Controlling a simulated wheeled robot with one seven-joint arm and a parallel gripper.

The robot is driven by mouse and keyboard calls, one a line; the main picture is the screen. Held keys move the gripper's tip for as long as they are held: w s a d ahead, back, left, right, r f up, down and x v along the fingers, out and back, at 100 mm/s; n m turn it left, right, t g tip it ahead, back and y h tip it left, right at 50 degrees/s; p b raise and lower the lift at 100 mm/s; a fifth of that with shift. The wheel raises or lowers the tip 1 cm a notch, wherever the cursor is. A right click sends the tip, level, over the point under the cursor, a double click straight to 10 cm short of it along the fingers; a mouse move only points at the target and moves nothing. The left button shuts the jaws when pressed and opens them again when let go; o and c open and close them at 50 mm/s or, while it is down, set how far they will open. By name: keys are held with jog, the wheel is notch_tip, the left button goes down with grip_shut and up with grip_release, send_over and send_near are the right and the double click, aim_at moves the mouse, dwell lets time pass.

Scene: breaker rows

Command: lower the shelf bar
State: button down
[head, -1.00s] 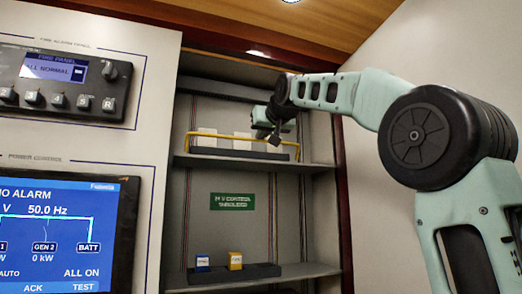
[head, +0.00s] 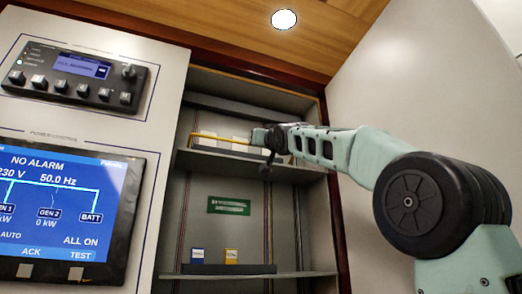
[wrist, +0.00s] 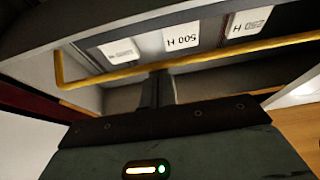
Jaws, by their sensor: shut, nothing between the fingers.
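The shelf bar (head: 216,139) is a thin yellow rail across the front of the upper shelf, standing above the shelf edge in front of white-labelled breakers. Its right part is hidden behind my gripper in the head view. In the wrist view the bar (wrist: 200,59) crosses the picture, with its bent end at the left. My gripper (head: 266,153) is at the right part of the bar. Its dark fingers (wrist: 158,88) are shut and empty, with their tips close to the bar. I cannot tell whether they touch it.
The upper shelf (head: 225,162) and a lower shelf (head: 300,275) sit in a recessed cabinet with side walls close by. A power control screen (head: 60,210) is at the left.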

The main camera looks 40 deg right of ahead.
jog(key=f+b, duration=0.2)
jog(key=b, duration=0.1)
jog(key=shift+s+a+f+b, duration=0.1)
jog(key=shift+s+f+b, duration=0.15)
jog(key=shift+b, duration=0.05)
